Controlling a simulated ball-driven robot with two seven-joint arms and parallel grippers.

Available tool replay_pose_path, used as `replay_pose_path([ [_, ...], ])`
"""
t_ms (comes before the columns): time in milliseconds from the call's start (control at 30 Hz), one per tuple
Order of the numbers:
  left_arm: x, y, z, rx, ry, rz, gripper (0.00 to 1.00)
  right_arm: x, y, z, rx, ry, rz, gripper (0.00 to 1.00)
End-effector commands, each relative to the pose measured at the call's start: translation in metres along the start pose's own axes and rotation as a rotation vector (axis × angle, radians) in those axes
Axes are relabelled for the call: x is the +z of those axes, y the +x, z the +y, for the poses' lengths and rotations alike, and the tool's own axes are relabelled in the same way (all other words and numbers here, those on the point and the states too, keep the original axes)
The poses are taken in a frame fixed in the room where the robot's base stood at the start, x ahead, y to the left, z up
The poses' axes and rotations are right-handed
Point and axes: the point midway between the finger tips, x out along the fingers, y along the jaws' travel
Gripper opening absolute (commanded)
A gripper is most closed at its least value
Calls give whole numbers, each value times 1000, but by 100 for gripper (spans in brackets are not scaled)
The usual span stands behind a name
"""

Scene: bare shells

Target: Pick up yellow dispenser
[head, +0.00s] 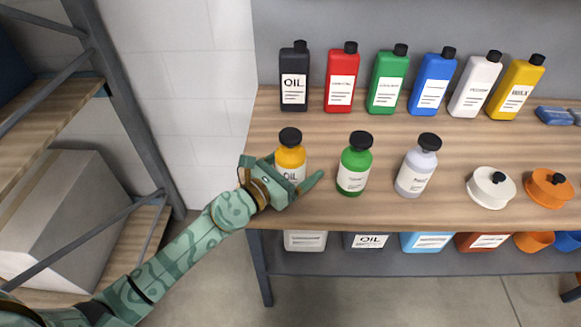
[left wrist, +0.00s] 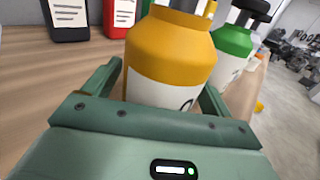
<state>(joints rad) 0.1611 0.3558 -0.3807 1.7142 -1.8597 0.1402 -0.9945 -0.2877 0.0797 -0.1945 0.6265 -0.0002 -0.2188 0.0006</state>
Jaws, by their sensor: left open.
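The yellow dispenser (head: 291,157) is a round bottle with a black cap and a white label, upright near the front left of the wooden tabletop. In the left wrist view the yellow dispenser (left wrist: 170,58) stands between the two fingers, close to the palm. My left gripper (head: 296,178) is open around the lower part of it, and the gripper hides some of its label and base in the head view. In the left wrist view the fingers of my left gripper (left wrist: 160,90) stand apart on either side. My right gripper is not in view.
A green bottle (head: 355,166) and a white bottle (head: 417,168) stand to the right. Behind is a row of flat bottles, black (head: 294,78) to yellow (head: 516,88). Low white (head: 491,186) and orange (head: 548,187) containers are far right. A metal rack (head: 117,98) stands left.

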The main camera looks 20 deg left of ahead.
Motion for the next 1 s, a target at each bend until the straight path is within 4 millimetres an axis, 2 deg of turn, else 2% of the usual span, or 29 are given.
replay_pose_path([
  [100,0,0,0,0,0,0,84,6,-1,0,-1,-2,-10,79],
  [133,0,0,0,0,0,0,79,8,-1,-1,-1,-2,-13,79],
  [333,0,-1,0,0,0,0,23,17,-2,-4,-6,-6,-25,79],
  [567,1,-1,0,1,1,-2,22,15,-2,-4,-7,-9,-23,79],
  [733,10,-1,0,1,1,-3,22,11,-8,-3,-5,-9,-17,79],
  [867,26,-1,0,2,2,-5,22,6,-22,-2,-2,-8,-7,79],
  [1000,52,-8,-6,0,1,-5,22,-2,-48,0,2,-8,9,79],
])
